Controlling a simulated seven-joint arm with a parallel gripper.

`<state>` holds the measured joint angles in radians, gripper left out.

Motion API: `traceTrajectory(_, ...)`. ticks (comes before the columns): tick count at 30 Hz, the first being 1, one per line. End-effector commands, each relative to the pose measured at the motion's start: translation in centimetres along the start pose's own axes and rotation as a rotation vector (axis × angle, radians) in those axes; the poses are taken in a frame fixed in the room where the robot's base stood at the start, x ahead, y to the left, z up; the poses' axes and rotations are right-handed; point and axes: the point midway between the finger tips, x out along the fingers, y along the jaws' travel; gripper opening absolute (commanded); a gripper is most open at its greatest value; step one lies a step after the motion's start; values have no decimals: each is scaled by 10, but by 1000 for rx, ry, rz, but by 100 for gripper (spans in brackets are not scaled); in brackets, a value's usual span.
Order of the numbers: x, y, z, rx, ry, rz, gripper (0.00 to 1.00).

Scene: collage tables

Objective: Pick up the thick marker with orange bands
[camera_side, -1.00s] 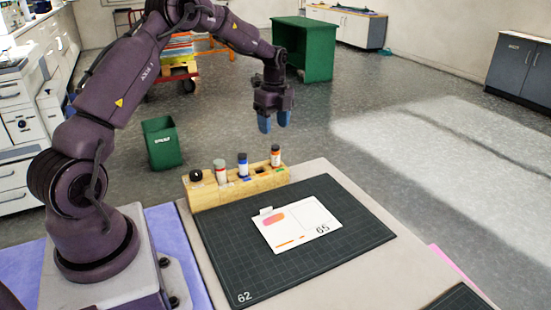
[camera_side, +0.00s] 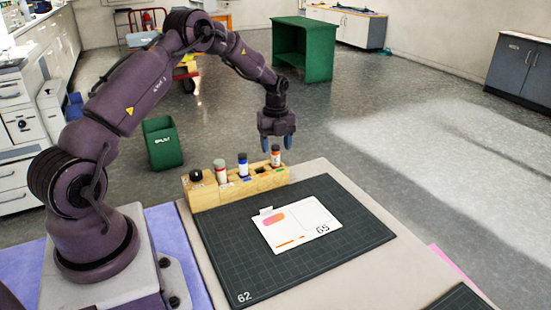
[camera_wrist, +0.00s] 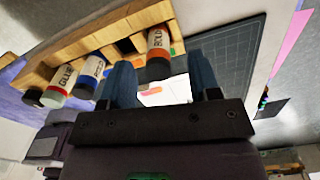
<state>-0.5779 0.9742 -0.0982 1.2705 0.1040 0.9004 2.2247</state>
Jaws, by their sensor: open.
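The thick marker with orange bands (camera_side: 275,156) stands upright in the right end of a wooden rack (camera_side: 240,186). It has a dark cap and a white body. In the wrist view the marker (camera_wrist: 158,45) reads "BOLD" and its dark cap shows between the two fingers. My gripper (camera_side: 280,146) is open, with blue fingers pointing down at the marker's top. In the wrist view my gripper (camera_wrist: 155,84) has one finger on each side of the cap, with gaps visible. I cannot tell whether either finger touches it.
The rack also holds a blue-banded marker (camera_side: 243,165), a red-banded glue tube (camera_side: 220,171) and a black-capped item (camera_side: 196,176). A dark cutting mat (camera_side: 225,240) with a white card (camera_side: 290,226) lies in front. A green bin (camera_side: 163,143) stands on the floor behind.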

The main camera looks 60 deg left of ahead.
Motion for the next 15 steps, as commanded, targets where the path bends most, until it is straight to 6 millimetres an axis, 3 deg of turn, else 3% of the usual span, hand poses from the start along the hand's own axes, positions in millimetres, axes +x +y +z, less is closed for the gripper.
traceTrajectory(6,34,2,-1,2,2,3,57)
traceTrajectory(15,42,2,-1,1,0,1,57)
